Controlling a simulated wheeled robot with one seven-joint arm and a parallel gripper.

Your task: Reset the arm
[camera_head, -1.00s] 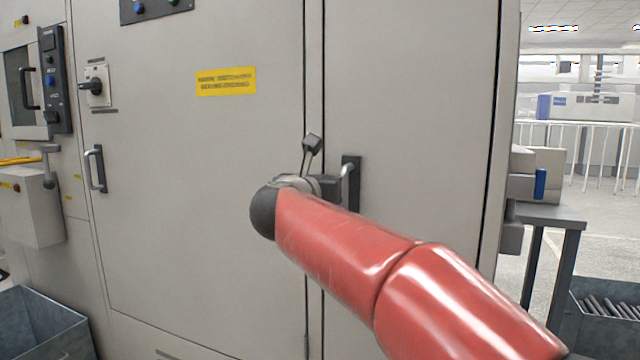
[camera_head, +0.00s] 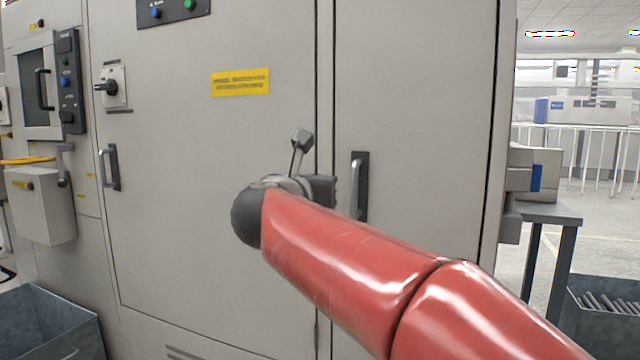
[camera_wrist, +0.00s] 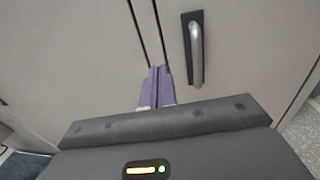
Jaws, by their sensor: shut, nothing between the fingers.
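My gripper (camera_head: 325,190) is at the end of my red arm, in front of the grey cabinet (camera_head: 225,200), just left of the right door's handle (camera_head: 360,187). In the wrist view, its two purple fingers (camera_wrist: 157,86) lie together with nothing between them. The same handle (camera_wrist: 196,50) stands to the right of the fingertips, apart from them. In the head view the fingers are hidden behind the wrist.
The left door has its own handle (camera_head: 109,167) and a rotary switch (camera_head: 110,87). A grey metal bin (camera_head: 45,325) stands at lower left. At right are a small table (camera_head: 548,213) and a bin of rods (camera_head: 610,325). Both cabinet doors look shut.

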